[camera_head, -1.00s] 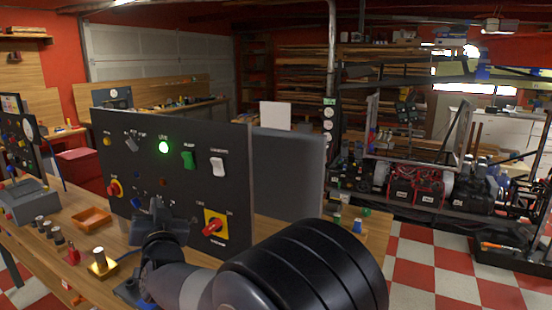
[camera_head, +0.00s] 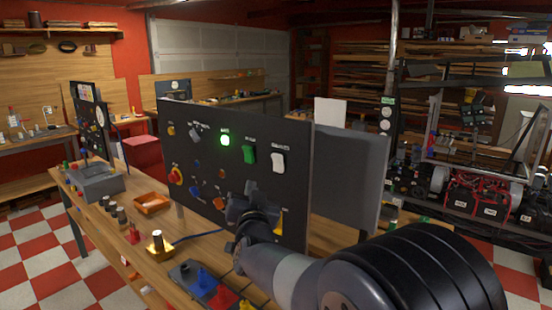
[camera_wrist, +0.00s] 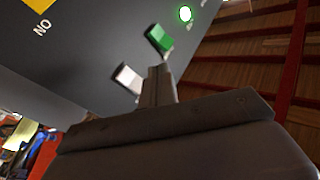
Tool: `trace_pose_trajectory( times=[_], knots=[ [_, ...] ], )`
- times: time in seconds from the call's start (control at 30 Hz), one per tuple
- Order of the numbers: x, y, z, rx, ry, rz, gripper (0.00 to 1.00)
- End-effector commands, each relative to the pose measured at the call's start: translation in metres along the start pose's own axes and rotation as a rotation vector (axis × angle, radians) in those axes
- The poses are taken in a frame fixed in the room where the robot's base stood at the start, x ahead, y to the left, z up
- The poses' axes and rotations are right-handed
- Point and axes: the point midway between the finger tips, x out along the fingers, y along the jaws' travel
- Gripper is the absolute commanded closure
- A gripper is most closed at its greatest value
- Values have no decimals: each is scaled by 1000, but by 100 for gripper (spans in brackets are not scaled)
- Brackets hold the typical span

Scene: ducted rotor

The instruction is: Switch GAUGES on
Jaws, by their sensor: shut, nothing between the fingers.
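A dark upright panel (camera_head: 195,112) stands on the wooden bench. It carries a lit green lamp (camera_head: 225,140), a green rocker switch (camera_head: 249,154) and a white rocker switch (camera_head: 278,160). Their labels are too small to read surely, so I cannot tell which is GAUGES. In the wrist view my shut, empty fingers (camera_wrist: 157,75) appear between the white rocker (camera_wrist: 128,78) and the green rocker (camera_wrist: 159,40); contact cannot be told.
The panel also has a red-and-yellow button (camera_head: 175,175) and a grey lever switch (camera_head: 195,134). On the bench are an orange tray (camera_head: 152,204), a grey box (camera_head: 96,184) and a brass-coloured block (camera_head: 159,245). A grey panel (camera_head: 345,180) stands behind at right.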

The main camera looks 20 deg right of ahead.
Motion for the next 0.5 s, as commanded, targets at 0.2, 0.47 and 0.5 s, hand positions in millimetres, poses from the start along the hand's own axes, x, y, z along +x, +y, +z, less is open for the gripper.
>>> trace_pose_trajectory(
  times=[0.2,0.47,0.5],
  knots=[
    [23,16,-20,-2,3,3,100],
    [44,33,-32,1,3,2,100],
    [46,35,-33,0,2,2,100]
  ],
)
